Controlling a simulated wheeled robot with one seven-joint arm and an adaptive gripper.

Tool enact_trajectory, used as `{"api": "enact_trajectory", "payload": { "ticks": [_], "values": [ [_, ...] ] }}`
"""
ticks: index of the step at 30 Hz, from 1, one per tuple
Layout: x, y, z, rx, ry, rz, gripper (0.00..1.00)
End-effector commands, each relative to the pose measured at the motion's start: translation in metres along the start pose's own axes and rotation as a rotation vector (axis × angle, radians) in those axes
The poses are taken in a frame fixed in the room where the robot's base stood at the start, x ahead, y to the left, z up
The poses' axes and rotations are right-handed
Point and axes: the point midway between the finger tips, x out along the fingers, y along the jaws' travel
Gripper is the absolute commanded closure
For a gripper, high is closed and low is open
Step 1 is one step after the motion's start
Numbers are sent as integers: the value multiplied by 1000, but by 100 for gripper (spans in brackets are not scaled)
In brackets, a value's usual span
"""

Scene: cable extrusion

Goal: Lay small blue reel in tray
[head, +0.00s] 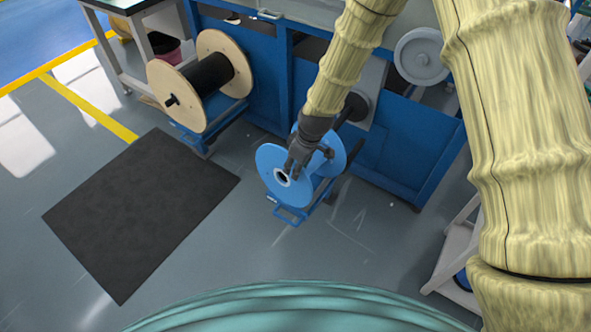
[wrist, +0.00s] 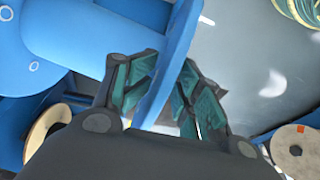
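The small blue reel (head: 270,164) has two round flanges and a pale hub ring. In the head view it is beside the blue machine, just above a low blue frame; I cannot tell whether it rests on anything. My gripper (head: 292,165) reaches it from above. In the wrist view the blue flange (wrist: 167,70) stands between the two fingers of my gripper (wrist: 172,62). Their tips converge on both faces of the flange, so it looks shut on it. My wrist hides part of the reel in the head view. I cannot make out a tray for certain.
A wooden reel (head: 162,95) with black cable stands at the left of the blue machine (head: 400,165). A grey reel (head: 422,56) is at the machine's upper right. A black mat (head: 140,212) lies on open floor. A pale rack (head: 450,262) stands at right.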

Motion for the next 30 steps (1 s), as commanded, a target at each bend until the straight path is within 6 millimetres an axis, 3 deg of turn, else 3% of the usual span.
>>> {"api": "enact_trajectory", "payload": {
  "ticks": [15, 22, 30],
  "values": [
    [-76, -1, 0, -2, 0, -1, 66],
    [-91, -1, 0, -1, -1, -1, 66],
    [-91, -2, 3, 5, -3, -2, 66]
  ]
}}
